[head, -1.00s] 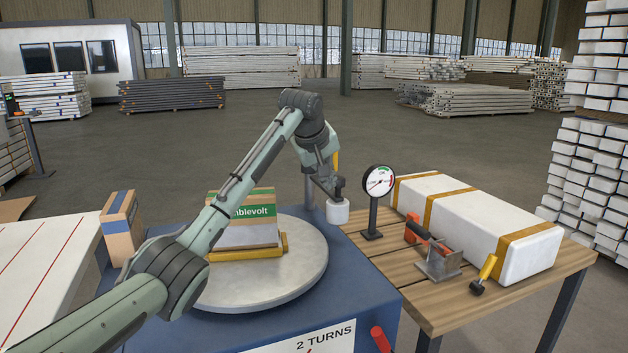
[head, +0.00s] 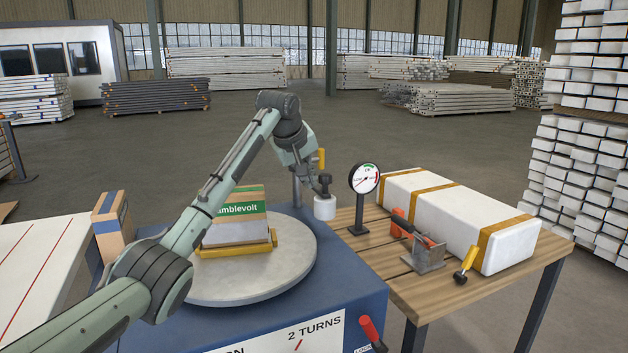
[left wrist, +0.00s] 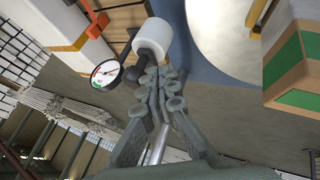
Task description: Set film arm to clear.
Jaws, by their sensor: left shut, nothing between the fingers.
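The film arm shows as a post (head: 297,190) at the back of the turntable, with a white film roll (head: 325,207) under a dark knob beside it. The roll also shows in the left wrist view (left wrist: 153,38), just beyond the fingertips. My left gripper (head: 316,181) is shut and empty, close to the knob and above the roll; I cannot tell whether it touches. The fingers show together in the left wrist view (left wrist: 158,82). A carton (head: 236,225) with a green band sits on the round turntable (head: 295,265). My right gripper is out of view.
A dial gauge (head: 364,179) stands on the wooden table (head: 400,290) right of the roll. A long white wrapped bundle (head: 450,214), a tape dispenser (head: 428,259) and a yellow-handled tool (head: 466,263) lie there. A red lever (head: 370,332) juts from the blue base.

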